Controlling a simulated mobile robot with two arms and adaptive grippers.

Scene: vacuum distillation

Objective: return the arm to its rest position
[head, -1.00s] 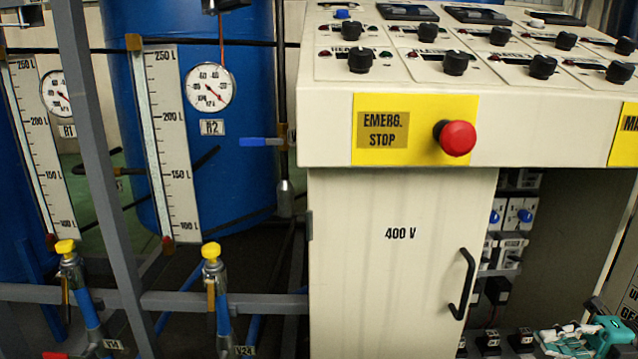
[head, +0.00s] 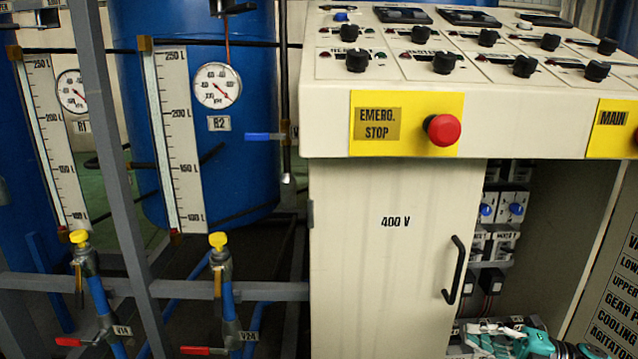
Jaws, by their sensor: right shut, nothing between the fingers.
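My right gripper (head: 472,337) shows at the bottom right of the head view, teal and silver, in front of the lower part of the open cabinet bay. Its fingers point left and are shut with nothing held. The lower part of it is cut off by the picture edge. My left gripper is not in view.
Above is a red emergency stop button (head: 442,130). Blue tanks (head: 215,110) and yellow-capped valves (head: 218,242) stand left.

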